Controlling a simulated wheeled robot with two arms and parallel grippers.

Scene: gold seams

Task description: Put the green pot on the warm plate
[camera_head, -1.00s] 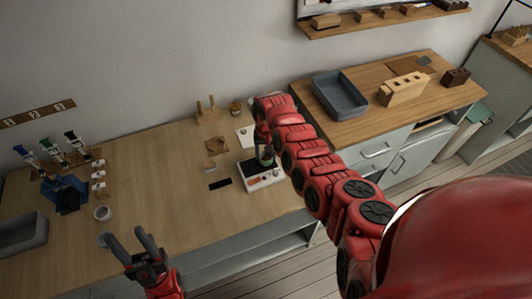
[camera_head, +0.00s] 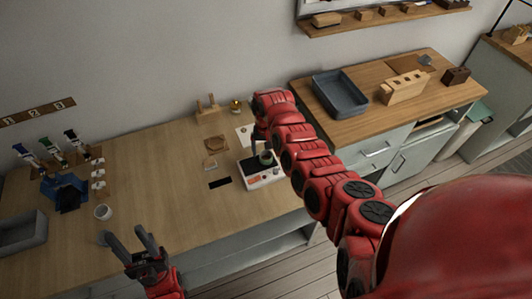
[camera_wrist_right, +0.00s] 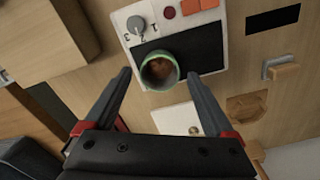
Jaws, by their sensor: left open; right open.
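The green pot (camera_wrist_right: 160,72) is a small round pot with a brownish inside. In the right wrist view it sits over the dark plate (camera_wrist_right: 205,48) of the white warmer, close to the plate's edge by the knob. In the head view the pot (camera_head: 267,158) shows on the warmer (camera_head: 262,181), partly hidden by my right arm. My right gripper (camera_wrist_right: 163,78) is open, its fingers on either side of the pot with gaps visible. My left gripper (camera_head: 139,236) is open and empty near the table's front edge.
Beside the warmer are a black strip (camera_head: 220,183), a small block (camera_head: 210,163) and a wooden piece (camera_head: 216,143). A grey tray (camera_head: 340,95) rests on the right counter. The middle left tabletop is clear.

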